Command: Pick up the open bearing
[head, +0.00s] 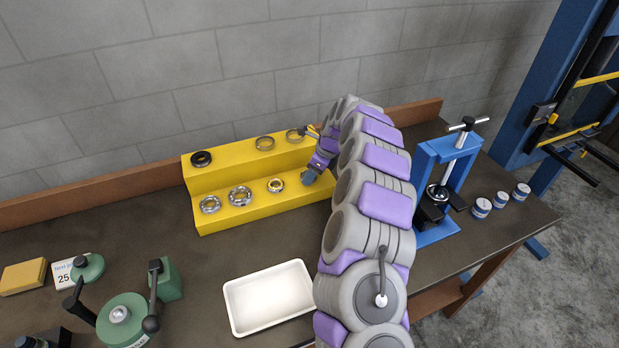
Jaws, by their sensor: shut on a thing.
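My gripper (309,177) is at the right end of the yellow stepped stand. It is small in this view and partly behind my own arm. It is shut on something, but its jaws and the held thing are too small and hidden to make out. Metal bearings with visible balls or cages sit on the lower step: one at left (210,204), a larger one (240,196) beside it, and a brass-toned one (275,185) just left of my gripper and apart from it. I cannot tell which is the open bearing.
The yellow stand (215,223) also bears a black ring (201,159) and two thin rings (265,143) (294,135) on its upper step. A white tray (232,305) lies in front. A blue press (461,180) and several small tins (481,208) stand at right. Green tools (125,318) stand at left.

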